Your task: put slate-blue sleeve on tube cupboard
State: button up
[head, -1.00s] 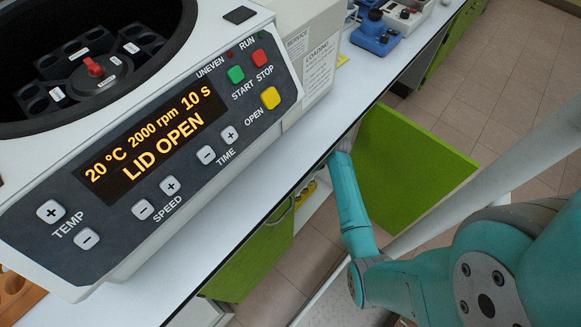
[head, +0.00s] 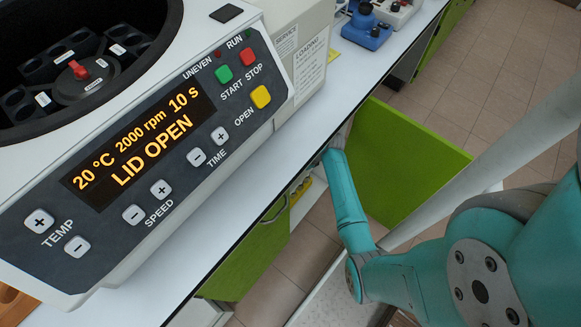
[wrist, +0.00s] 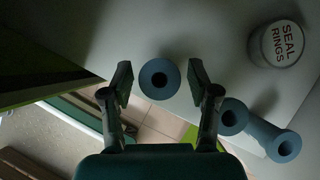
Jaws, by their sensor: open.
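In the wrist view, a slate-blue sleeve (wrist: 147,72) with a dark central hole sits on a pale surface, its ring-shaped end facing the camera. My gripper (wrist: 160,78) is open, with one finger on each side of this sleeve and a gap visible on both sides. More slate-blue sleeves, one nearer (wrist: 223,107) and one farther right (wrist: 271,136), lie to the right of the right finger. In the head view my arm reaches down beside the bench to an open green cupboard (head: 262,245); my gripper and the sleeves are hidden there.
The open green door (head: 405,165) is beside my arm. A centrifuge (head: 145,165) with its lid open stands on the white bench (head: 205,215). Blue equipment (head: 365,30) is farther back.

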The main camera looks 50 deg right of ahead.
jog(key=s+d+r, duration=0.2)
jog(key=s+d, duration=0.5)
jog(key=s, duration=0.5)
jog(key=s+a+f+n+h, duration=0.25)
jog(key=a+n, duration=0.35)
jog(key=a, duration=0.6)
jog(key=s+a+r+n+t+h, duration=0.2)
jog(key=s+a+r+n, duration=0.1)
jog(key=s+a+n, duration=0.4)
jog(key=s+a+r+n+t, duration=0.2)
jog(key=r+n, duration=0.3)
jog(key=r, duration=0.4)
jog(key=s+a+r+n+t, duration=0.3)
jog(key=s+a+r+n, duration=0.1)
jog(key=r, duration=0.6)
jog(key=s+a+r+n+t+y, duration=0.1)
jog(key=s+a+r+n+t, duration=0.1)
jog(key=s+a+r+n, duration=0.2)
notch_tip(320, 180, up, 5)
jog(key=n, duration=0.3)
jog(key=shift+a+r+n, duration=0.2)
jog(key=shift+n, duration=0.2)
